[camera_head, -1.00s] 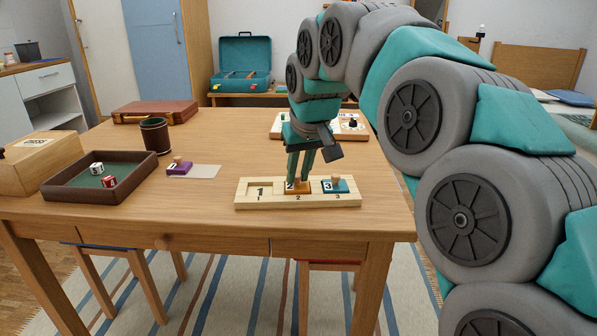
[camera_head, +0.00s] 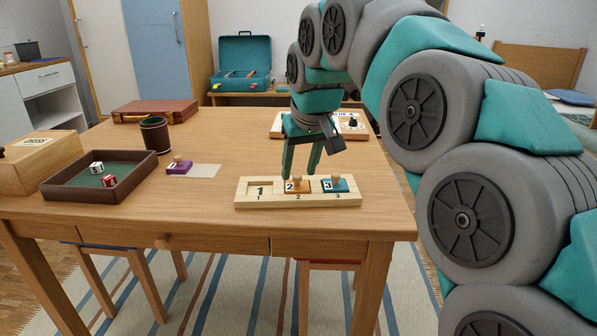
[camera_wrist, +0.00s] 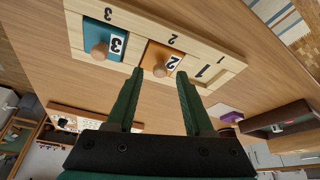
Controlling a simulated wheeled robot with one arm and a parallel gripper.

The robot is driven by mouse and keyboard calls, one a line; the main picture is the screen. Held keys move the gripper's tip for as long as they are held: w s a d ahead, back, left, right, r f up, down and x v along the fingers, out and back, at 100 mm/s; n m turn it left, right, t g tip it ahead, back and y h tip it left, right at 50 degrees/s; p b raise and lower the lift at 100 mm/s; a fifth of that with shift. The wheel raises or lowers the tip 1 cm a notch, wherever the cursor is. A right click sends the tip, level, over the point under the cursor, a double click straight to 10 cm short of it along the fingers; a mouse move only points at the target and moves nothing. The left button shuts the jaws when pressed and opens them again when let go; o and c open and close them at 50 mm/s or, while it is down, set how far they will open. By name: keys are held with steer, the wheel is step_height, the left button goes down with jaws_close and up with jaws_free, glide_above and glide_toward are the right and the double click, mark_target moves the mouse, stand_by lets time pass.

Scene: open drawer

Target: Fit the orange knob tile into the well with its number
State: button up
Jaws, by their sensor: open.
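The wooden board (camera_head: 245,203) lies near the table's front edge, with wells marked 1, 2 and 3. The orange knob tile (camera_head: 304,187), numbered 2, sits in the middle well and looks flat there; it also shows in the wrist view (camera_wrist: 155,57). The teal tile (camera_head: 343,186), numbered 3, sits in the right well. The well marked 1 (camera_head: 262,189) is empty. The purple tile (camera_head: 179,168), numbered 1, lies on a grey card left of the board. My gripper (camera_head: 299,177) is open and empty, just above and behind the orange tile, its fingers apart from the knob.
A brown tray (camera_head: 72,203) with dice, a dark cup (camera_head: 155,135) and a wooden chess box (camera_head: 36,160) stand on the left. A brown case (camera_head: 154,111) lies at the back. Another board (camera_head: 283,127) lies behind my gripper.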

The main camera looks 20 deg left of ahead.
steer(key=v, duration=1)
steer(key=shift+r, duration=0.2)
steer(key=shift+d, duration=0.1)
steer(key=s+d+f+m+g+h, duration=0.1)
steer(key=s+d+f+m, duration=0.1)
steer(key=s+d+f, duration=0.5)
steer(key=s+d+f+m+g+h, duration=0.1)
steer(key=s+d+f+g, duration=0.15)
steer(key=d+f, duration=0.75)
steer(key=s+d+f+m, duration=0.1)
steer(key=s+d+f, duration=0.3)
steer(key=s, duration=0.3)
steer(key=s+d+f+m+g, duration=0.1)
steer(key=s+d+f+m, duration=0.1)
steer(key=s+d+f, duration=0.2)
steer(key=s+d+f+m+g, duration=0.1)
steer(key=s+d+f, duration=0.3)
steer(key=s, duration=0.5)
step_height(320, 180, down, 3)
steer(key=shift+s+d+r+h, duration=0.1)
steer(key=shift+s+d+h, duration=0.2)
steer(key=shift+d, duration=0.05)
